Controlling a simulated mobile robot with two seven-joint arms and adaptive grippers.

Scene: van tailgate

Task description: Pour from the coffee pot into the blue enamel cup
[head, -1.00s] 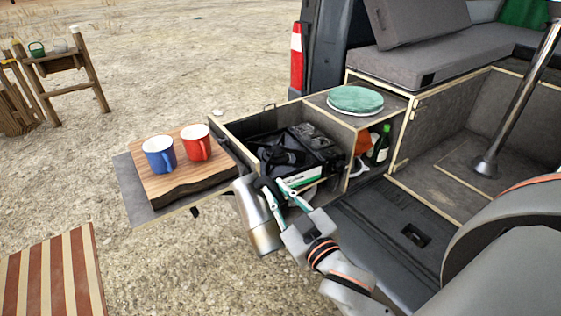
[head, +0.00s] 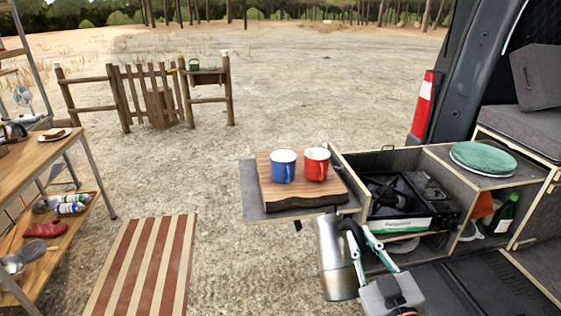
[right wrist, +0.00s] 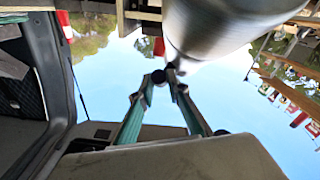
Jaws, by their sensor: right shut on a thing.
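The blue enamel cup (head: 283,166) stands upright on a wooden board (head: 286,198) in the head view, beside a red cup (head: 316,163). The coffee pot (head: 335,262) is a silver metal pot, in front of and below the board in the picture, apart from the cup. My right gripper (head: 350,230) is shut on the coffee pot at its upper right side. In the right wrist view, the pot (right wrist: 225,22) is close and blurred at the top, by the fingertips (right wrist: 166,76). The pot's spout and the insides of the cups cannot be made out. My left gripper is not in view.
A stove (head: 405,208) sits in the drawer right of the board. A green plate (head: 483,158) and a green bottle (head: 503,215) are further right. A wooden table (head: 45,150) stands at the left, and a striped mat (head: 145,265) lies on open ground.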

